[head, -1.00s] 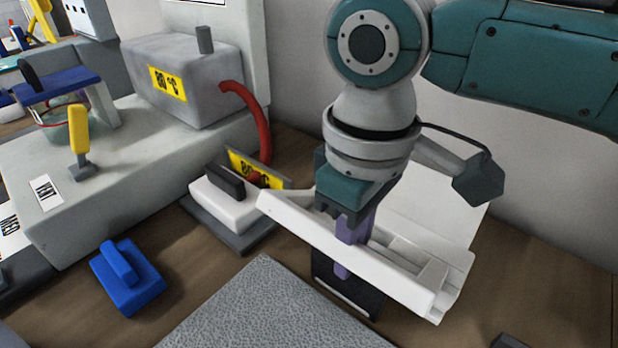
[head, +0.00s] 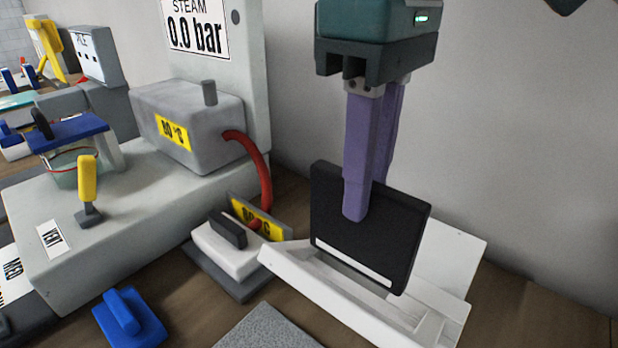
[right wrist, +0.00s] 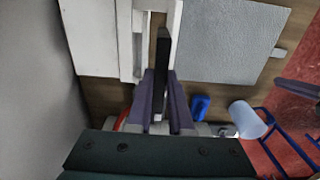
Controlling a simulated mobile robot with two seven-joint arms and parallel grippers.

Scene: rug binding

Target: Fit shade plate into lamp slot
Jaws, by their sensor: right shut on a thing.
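A black square plate (head: 385,225) with a white strip along its lower edge is probably the shade plate. My right gripper (head: 368,205) is shut on it, with one purple finger on its near face. The plate hangs upright, slightly tilted in the head view, in front of the white slotted holder (head: 285,267), perhaps the lamp slot. Its lower edge overlaps the holder; contact is unclear. In the right wrist view the plate (right wrist: 162,65) shows edge-on between the fingers, near the holder's white rails (right wrist: 138,45).
A white iron-like block (head: 222,252) on a grey base stands left of the holder, below a red hose (head: 255,170). A blue handled block (head: 130,318) and grey mat (head: 268,330) lie in front. A wall stands close behind the holder.

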